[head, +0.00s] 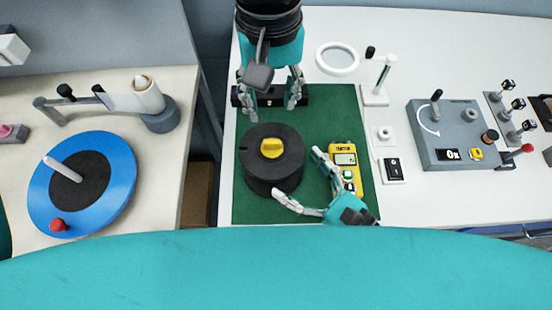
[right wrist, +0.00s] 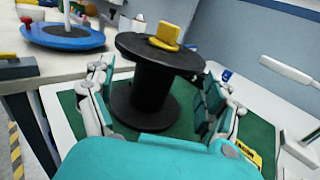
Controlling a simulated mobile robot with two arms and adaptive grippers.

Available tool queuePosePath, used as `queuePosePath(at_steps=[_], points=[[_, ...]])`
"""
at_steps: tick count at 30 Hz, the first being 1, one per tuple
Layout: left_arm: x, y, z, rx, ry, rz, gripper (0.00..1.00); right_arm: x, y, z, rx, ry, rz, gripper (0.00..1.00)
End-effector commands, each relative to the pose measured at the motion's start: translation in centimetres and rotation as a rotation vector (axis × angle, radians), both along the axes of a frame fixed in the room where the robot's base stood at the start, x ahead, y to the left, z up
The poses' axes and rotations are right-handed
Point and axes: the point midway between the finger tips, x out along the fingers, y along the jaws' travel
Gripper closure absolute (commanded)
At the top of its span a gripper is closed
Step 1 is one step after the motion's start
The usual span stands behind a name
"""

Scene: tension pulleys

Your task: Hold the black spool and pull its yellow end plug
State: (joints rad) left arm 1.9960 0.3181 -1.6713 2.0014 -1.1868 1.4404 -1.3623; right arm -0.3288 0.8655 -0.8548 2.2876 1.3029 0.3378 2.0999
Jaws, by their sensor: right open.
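The black spool (head: 273,178) stands upright on the green mat (head: 350,212). Its yellow end plug (head: 271,148) sits in the top flange. In the right wrist view the spool (right wrist: 154,85) shows two flanges and a narrower core, with the plug (right wrist: 165,37) on top. My right gripper (head: 297,174) is open at the spool's lower right side. In the right wrist view its fingers stand on either side of the spool, and I cannot tell if they touch it. My left gripper (head: 272,100) is open and empty, behind the spool and above the mat's far part.
A black block (head: 308,93) is at the mat's back. A white ring magnifier (head: 337,58) and grey control box (head: 448,150) stand right. A blue disc (head: 112,165) is on the left table, across a gap.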

Motion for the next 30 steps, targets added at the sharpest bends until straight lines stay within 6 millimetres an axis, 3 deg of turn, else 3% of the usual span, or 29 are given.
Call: queuePosePath(at_steps=[6, 18, 30], points=[[0.0, 0.0, 0.0, 0.0, 0.0, 0.0, 0.62, 0.0, 0.0, -4.6, -0.006, -0.004, 0.003, 0.14], [0.0, 0.0, 0.0, 0.0, 0.0, 0.0, 0.62, 4.7, 4.7, -4.2, 0.002, -0.001, -0.001, 0.14], [0.0, 0.0, 0.0, 0.0, 0.0, 0.0, 0.62, 5.3, 5.3, -4.3, -0.001, -0.001, 0.001, 0.14]])
